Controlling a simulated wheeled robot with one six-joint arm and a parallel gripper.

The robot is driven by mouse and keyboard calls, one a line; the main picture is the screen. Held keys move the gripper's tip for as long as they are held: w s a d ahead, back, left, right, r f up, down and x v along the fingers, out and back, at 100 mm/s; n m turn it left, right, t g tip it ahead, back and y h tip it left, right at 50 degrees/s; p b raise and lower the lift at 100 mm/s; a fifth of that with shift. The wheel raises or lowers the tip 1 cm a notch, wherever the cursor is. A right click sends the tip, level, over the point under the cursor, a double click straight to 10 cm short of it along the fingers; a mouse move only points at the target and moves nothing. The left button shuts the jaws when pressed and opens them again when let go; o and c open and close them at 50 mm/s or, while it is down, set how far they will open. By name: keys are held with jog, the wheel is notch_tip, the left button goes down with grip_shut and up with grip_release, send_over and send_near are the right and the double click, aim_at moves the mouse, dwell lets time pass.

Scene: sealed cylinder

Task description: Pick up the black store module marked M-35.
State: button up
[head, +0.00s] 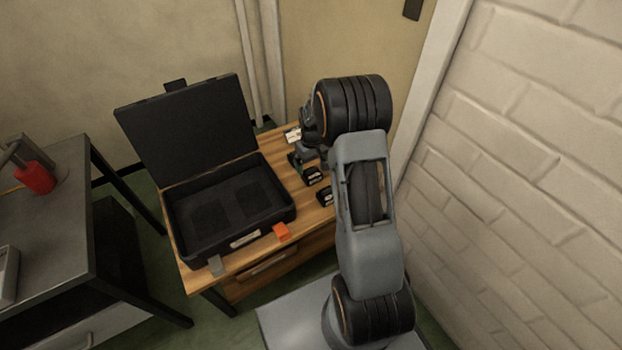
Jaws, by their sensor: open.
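Small black modules with pale labels, one of them here (313,177), sit on the wooden bench top to the right of the open case. Another black module (325,196) is just nearer to me, partly hidden behind my arm. The labels are too small to read, so I cannot tell which is M-35. My gripper (306,158) is open, low over the bench at the far modules, and partly hidden by my own arm. I cannot see anything held in it, and I cannot tell whether it touches a module.
An open black case (280,190) with its lid raised takes up the bench's left part. An orange tab (282,232) and a grey tab (216,266) are at its front. A brick wall (530,170) bounds the right. A grey table (50,240) with a red object (36,178) stands left.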

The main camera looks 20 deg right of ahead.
aim_at(312, 169)
jog(key=shift+w+f+b, duration=0.15)
jog(key=shift+f+b, duration=1.25)
jog(key=shift+f, duration=1.65)
jog(key=shift+r, duration=0.1)
jog(key=c, duration=1.1)
